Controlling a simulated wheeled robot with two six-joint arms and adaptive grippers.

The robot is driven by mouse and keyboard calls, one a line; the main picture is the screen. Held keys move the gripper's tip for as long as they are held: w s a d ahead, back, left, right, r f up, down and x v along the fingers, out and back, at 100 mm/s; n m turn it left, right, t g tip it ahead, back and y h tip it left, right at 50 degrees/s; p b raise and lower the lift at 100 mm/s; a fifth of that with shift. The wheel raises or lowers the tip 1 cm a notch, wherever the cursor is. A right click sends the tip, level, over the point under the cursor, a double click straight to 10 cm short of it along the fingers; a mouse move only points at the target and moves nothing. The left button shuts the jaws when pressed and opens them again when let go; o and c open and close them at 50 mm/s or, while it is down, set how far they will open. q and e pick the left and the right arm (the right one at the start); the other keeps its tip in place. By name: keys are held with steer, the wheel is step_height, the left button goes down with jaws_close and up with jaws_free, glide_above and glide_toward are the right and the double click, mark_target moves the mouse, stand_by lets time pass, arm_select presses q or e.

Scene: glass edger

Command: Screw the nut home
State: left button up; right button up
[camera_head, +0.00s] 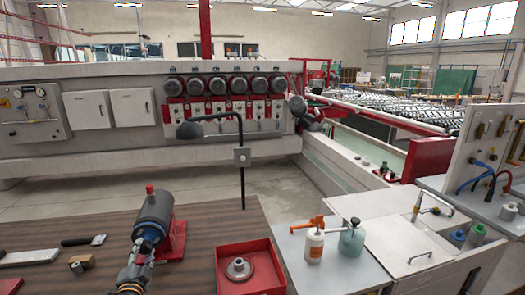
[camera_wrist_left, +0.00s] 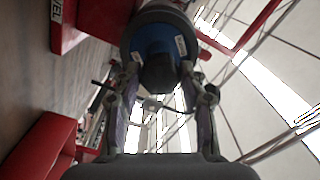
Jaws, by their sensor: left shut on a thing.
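A dark grey cylindrical spindle (camera_head: 154,212) lies on a red stand (camera_head: 175,242) on the brown table. My left gripper (camera_head: 143,247) comes in from the bottom of the head view. My right gripper is not in view.
A red tray (camera_head: 275,254) holding a grey flanged part (camera_head: 238,268) stands to the right. A black lamp post (camera_head: 242,180) rises behind it. An orange-topped spray bottle (camera_head: 314,245) and a green bottle (camera_head: 351,242) stand farther right.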

arm_select(q)
steer(key=m+p, duration=0.1)
steer(key=m, duration=0.5)
steer(key=shift+r, duration=0.2)
steer(key=m+p, duration=0.1)
steer(key=m, duration=0.7)
steer(key=shift+f+p, duration=0.15)
steer(key=shift+p, duration=0.25)
steer(key=shift+f+m, duration=0.1)
steer(key=shift+m, duration=0.5)
steer(key=o, duration=1.1)
